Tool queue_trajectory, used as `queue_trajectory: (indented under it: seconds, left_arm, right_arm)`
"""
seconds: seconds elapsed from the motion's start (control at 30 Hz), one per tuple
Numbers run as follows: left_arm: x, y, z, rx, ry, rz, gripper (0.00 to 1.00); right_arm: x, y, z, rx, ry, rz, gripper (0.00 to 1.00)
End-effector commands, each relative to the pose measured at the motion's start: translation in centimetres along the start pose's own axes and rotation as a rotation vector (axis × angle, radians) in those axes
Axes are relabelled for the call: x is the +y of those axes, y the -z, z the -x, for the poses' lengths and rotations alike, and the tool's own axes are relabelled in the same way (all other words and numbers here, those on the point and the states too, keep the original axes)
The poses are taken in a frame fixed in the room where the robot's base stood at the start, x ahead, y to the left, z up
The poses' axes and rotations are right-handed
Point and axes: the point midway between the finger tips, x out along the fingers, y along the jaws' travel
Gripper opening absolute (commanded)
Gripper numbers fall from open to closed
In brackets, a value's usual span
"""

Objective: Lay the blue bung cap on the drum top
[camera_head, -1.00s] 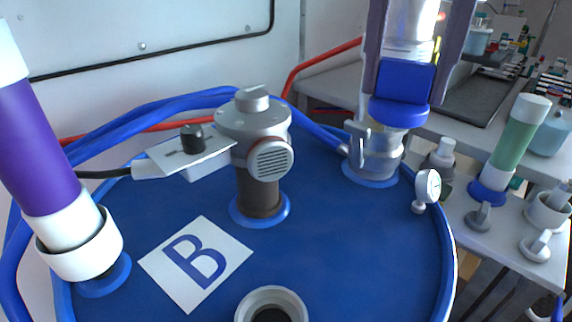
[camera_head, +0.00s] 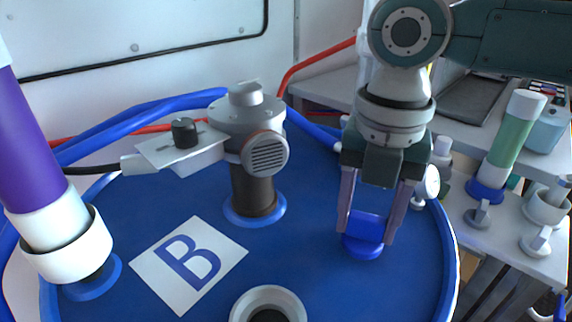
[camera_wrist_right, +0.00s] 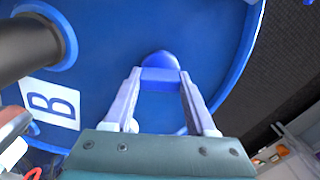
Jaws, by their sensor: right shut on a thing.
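The blue bung cap (camera_head: 364,236) is between the fingers of my right gripper (camera_head: 375,235), low over the right part of the blue drum top (camera_head: 320,240). My right gripper points down and is shut on the cap's raised grip. The cap's round base faces down; whether it touches the drum top I cannot tell. In the right wrist view the cap (camera_wrist_right: 160,74) shows between the two fingertips (camera_wrist_right: 160,85) against the blue drum top (camera_wrist_right: 110,95). My left gripper is not in view.
A grey pump body (camera_head: 254,150) stands left of my right gripper. An open white-rimmed bung hole (camera_head: 268,305) is at the front. A white label with a B (camera_head: 190,265) lies on the left. A purple-and-white cylinder (camera_head: 35,170) stands far left. A side bench (camera_head: 490,215) is at right.

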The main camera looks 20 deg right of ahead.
Motion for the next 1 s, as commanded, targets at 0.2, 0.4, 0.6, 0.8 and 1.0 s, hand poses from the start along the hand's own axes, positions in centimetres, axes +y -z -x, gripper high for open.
queue_trajectory:
  seconds: [0.2,0.4,0.6,0.8,1.0]
  left_arm:
    - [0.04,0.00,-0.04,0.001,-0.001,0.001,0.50]
    - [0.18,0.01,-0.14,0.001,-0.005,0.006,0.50]
    - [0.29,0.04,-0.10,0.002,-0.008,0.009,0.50]
    - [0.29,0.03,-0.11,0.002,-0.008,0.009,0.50]
    - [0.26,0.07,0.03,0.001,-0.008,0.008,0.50]
  right_arm:
    - [-0.01,0.00,-0.58,0.000,0.000,0.000,0.01]
    - [-0.02,0.02,-0.86,0.000,0.000,0.000,0.01]
    - [-0.02,0.01,-0.84,0.000,0.000,0.000,0.77]
    - [-0.02,0.01,-0.82,0.000,0.000,0.000,0.86]
    - [0.00,-0.04,-0.34,-0.001,-0.001,0.000,0.86]
